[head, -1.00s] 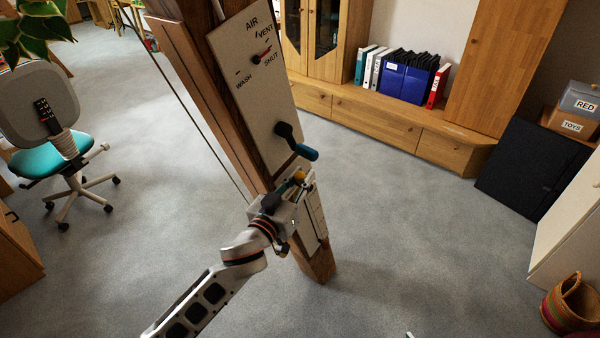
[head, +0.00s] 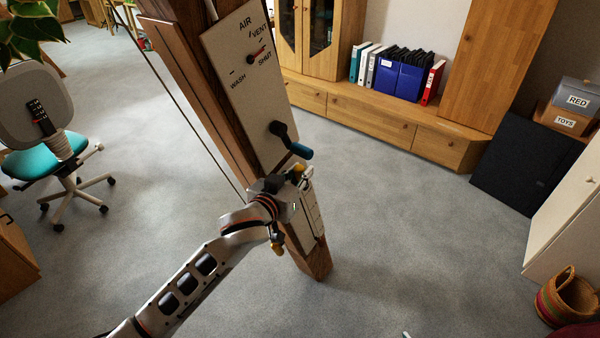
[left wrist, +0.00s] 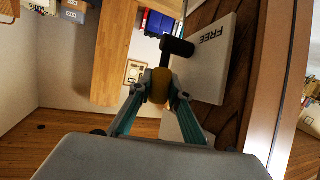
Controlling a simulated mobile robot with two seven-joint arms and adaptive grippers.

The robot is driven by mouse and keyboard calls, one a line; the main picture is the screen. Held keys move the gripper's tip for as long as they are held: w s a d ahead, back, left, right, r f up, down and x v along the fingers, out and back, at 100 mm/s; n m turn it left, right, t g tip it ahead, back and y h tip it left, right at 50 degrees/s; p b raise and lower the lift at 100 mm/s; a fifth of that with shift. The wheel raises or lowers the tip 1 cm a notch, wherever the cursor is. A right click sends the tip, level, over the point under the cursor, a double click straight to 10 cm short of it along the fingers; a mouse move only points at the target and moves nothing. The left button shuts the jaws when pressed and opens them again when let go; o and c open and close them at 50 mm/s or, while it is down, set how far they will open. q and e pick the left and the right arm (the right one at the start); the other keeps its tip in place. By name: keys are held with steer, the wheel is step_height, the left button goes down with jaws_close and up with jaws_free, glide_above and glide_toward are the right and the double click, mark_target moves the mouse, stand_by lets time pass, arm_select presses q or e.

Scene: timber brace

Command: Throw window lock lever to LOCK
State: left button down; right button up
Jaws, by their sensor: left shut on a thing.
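My left gripper (head: 296,178) is at the small pale plate (head: 314,212) low on the wooden post (head: 314,260). In the left wrist view its teal fingers (left wrist: 160,92) are shut on a yellow-orange knob (left wrist: 161,84). A black bar (left wrist: 177,47) stands just beyond the knob, in front of a pale panel marked FREE (left wrist: 212,52). No LOCK label is readable. The knob shows partly in the head view (head: 299,169); the gripper hides the rest of the lever.
A thin cord (head: 190,110) runs beside the post. An office chair (head: 50,150) stands left.

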arm_select(q)
steer(key=c, duration=2.1)
jaws_free()
steer(key=shift+c, duration=0.2)
steer(key=v, duration=1.2)
